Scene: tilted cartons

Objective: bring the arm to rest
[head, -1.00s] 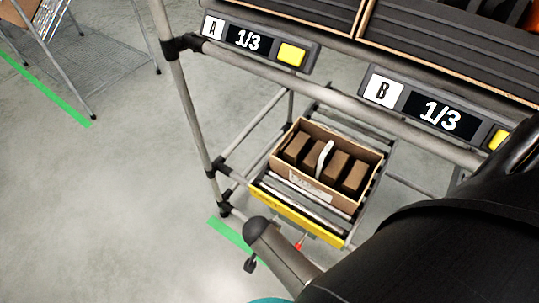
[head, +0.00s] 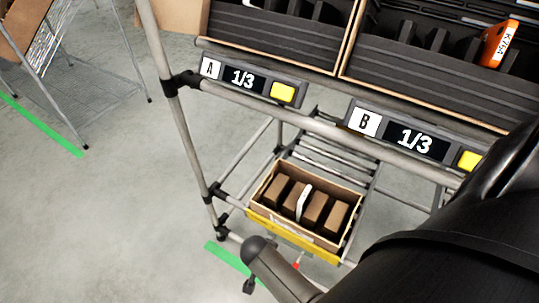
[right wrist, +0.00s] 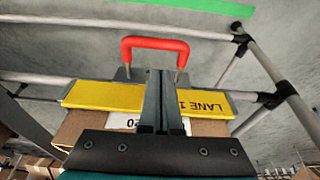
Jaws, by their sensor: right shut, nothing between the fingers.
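My right gripper (right wrist: 161,80) shows in the right wrist view with its fingers together and empty. It is in front of a yellow strip (right wrist: 105,95) marked "LANE 1", with a red handle (right wrist: 155,41) around the fingertips in the picture. I cannot tell whether they touch. My right arm (head: 440,260) fills the lower right of the head view, where its gripper is hidden. My left gripper is not in view. An open carton (head: 335,240) with brown blocks and a white piece sits tilted on the lower rack, against the yellow front strip (head: 290,240).
A pipe rack (head: 185,150) holds upper bins with displays A (head: 243,78) and B (head: 415,140). An orange item (head: 499,44) sits in the right upper bin. Another rack (head: 50,70) stands far left.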

